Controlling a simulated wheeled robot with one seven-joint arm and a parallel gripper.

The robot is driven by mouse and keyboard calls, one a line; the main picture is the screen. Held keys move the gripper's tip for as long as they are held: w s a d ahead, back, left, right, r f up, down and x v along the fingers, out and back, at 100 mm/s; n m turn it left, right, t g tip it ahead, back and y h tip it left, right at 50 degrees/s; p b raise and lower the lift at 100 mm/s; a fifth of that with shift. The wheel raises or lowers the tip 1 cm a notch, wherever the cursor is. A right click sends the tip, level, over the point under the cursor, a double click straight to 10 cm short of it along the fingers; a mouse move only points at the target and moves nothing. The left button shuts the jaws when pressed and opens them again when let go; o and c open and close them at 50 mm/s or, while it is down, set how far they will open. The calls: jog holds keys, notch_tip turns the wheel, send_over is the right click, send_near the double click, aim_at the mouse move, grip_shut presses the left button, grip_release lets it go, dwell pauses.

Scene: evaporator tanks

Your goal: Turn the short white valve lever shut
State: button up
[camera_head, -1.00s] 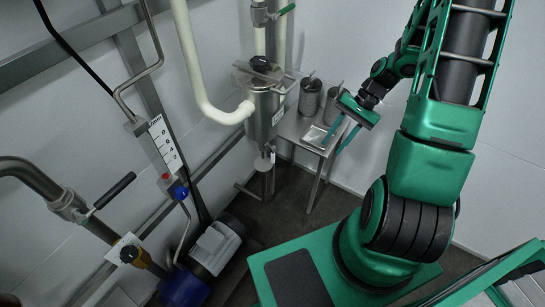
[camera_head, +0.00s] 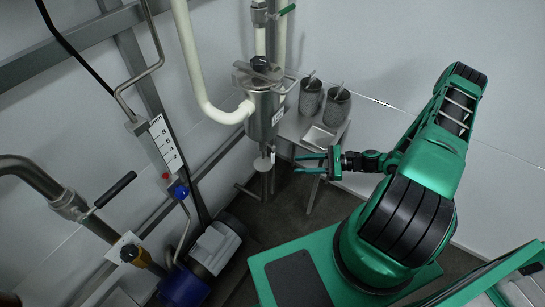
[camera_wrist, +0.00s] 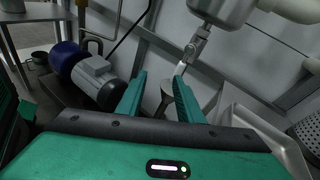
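The short white valve lever (camera_wrist: 181,68) hangs from a small metal valve (camera_wrist: 195,46) under the steel vessel, seen in the wrist view. It points down and a little left there. In the head view, the lever (camera_head: 272,157) is a small pale piece below the vessel (camera_head: 265,112). My gripper (camera_head: 297,164) is open and empty, its fingers pointing left toward the valve in the head view. In the wrist view, my gripper's (camera_wrist: 161,80) fingers stand apart, with the lever beyond the tips, near the right finger. I see no contact.
A small steel table (camera_head: 335,137) with two metal canisters (camera_head: 337,104) and a shallow tray (camera_head: 318,136) stands close behind my gripper. A blue and grey pump motor (camera_head: 213,248) sits at lower left. A black-handled lever (camera_head: 115,190) is on the left pipe.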

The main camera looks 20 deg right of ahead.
aim_at(273, 156)
jog(key=w+a+f+m+t, duration=0.1)
jog(key=w+a, duration=0.2)
jog(key=w+a+m+t, duration=0.2)
jog(key=w, duration=0.1)
jog(key=w+a+f+m+t, duration=0.1)
jog(key=w+a+m+t, duration=0.1)
jog(key=w+a, duration=0.1)
jog(key=shift+w+a+f, duration=0.3)
jog(key=shift+w+f, duration=0.05)
jog(key=shift+w, duration=0.15)
dwell(0.4)
jog(key=shift+d, duration=0.1)
grip_shut()
